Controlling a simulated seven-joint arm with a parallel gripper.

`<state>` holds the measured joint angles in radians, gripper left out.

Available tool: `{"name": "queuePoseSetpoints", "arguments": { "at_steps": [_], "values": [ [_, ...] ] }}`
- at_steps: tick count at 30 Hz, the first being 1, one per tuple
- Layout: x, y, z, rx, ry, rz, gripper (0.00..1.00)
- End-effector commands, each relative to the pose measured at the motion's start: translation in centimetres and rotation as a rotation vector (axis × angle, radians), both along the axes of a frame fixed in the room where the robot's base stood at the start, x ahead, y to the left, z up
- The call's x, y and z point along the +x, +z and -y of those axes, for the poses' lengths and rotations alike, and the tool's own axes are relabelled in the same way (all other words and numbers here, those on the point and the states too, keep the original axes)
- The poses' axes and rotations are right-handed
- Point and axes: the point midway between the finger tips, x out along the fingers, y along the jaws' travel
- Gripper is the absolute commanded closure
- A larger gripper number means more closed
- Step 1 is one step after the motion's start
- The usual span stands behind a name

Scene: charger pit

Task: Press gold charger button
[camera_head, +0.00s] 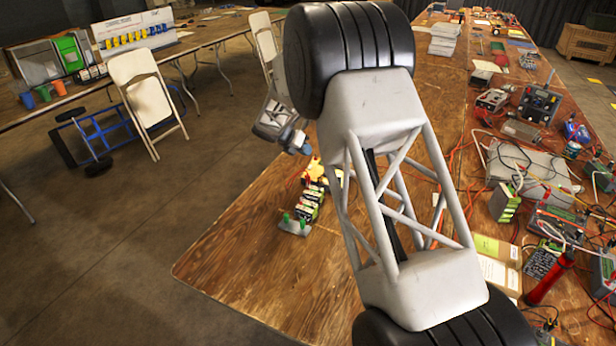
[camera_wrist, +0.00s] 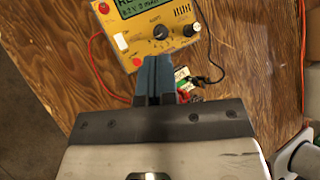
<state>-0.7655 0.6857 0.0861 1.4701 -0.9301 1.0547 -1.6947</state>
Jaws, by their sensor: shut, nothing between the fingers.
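The gold charger (camera_wrist: 125,40) lies on the wooden table in the wrist view. In the head view the gold charger (camera_head: 314,171) shows only in part, below my gripper and partly behind my arm. My gripper (camera_wrist: 154,60) has its blue fingers shut together and empty, over the lower edge of the charger's face, close to the red button (camera_wrist: 137,62). I cannot tell whether the fingertips touch the charger. In the head view my gripper (camera_head: 300,143) is small, just above the charger.
A row of batteries (camera_head: 309,203) stands beside the charger near the table edge (camera_head: 205,246). Red and black wires run around the charger. The table's right side (camera_head: 545,170) is crowded with instruments and cables. Bare wood lies at the front left.

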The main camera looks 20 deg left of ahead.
Motion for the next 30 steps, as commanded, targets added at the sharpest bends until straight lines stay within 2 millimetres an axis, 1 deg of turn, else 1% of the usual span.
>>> {"name": "queuePoseSetpoints", "arguments": {
  "at_steps": [7, 14, 17, 30],
  "values": [
    [0.0, -0.2, 0.0, 0.000, 0.000, 0.000, 1.00],
    [0.2, -1.2, 0.0, -0.001, -0.001, 0.000, 1.00],
    [0.4, -2.0, 0.0, 0.000, 0.000, 0.000, 1.00],
    [1.2, -6.4, 0.0, -0.001, -0.001, -0.001, 1.00]
  ]
}}
